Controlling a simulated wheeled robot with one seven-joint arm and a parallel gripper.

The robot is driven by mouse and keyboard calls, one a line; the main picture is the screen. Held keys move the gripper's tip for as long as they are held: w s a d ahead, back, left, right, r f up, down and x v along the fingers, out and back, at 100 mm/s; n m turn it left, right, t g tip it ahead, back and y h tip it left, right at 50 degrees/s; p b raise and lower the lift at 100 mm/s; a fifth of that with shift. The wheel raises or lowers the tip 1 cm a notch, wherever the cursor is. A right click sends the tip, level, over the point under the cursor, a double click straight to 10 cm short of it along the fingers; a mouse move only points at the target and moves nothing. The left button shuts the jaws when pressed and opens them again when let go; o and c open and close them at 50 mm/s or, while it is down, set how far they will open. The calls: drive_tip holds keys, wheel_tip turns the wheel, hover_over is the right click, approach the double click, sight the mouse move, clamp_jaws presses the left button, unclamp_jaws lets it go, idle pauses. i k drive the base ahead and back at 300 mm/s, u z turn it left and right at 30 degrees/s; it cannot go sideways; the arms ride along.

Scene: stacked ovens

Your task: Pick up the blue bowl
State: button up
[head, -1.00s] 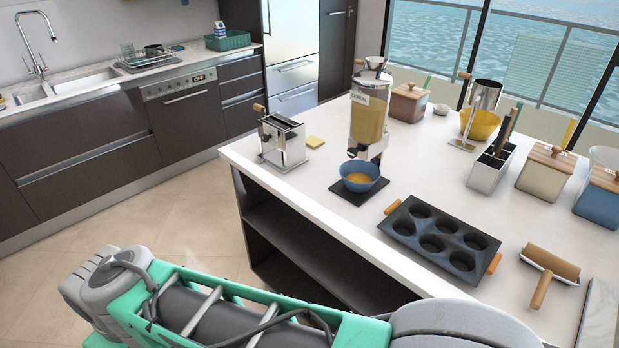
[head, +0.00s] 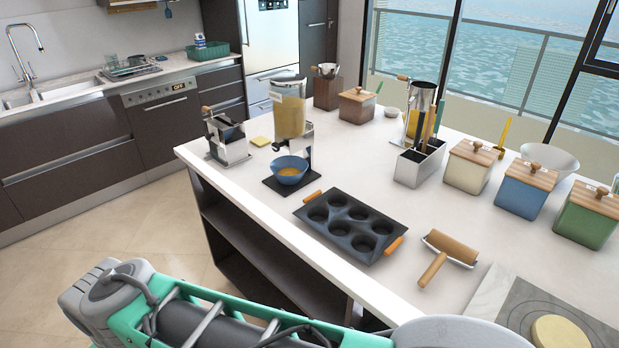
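The blue bowl (head: 290,170) stands upright on a dark square mat (head: 284,187) near the edge of the white island counter. It holds something yellow-orange. It sits just in front of, and partly under, a dispenser (head: 291,108) filled with yellow contents. My arm crosses the bottom of the head view, well in front of the counter. My gripper is outside the view, so its state does not show.
A dark muffin tray (head: 352,227) with orange handles lies right of the bowl. A metal toaster-like box (head: 227,138) stands left of the dispenser. Lidded canisters (head: 523,188) line the right. Shelves (head: 250,240) lie under the counter.

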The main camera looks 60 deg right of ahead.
sight(288, 170)
drive_tip(key=z, duration=0.5)
drive_tip(key=i, duration=1.5)
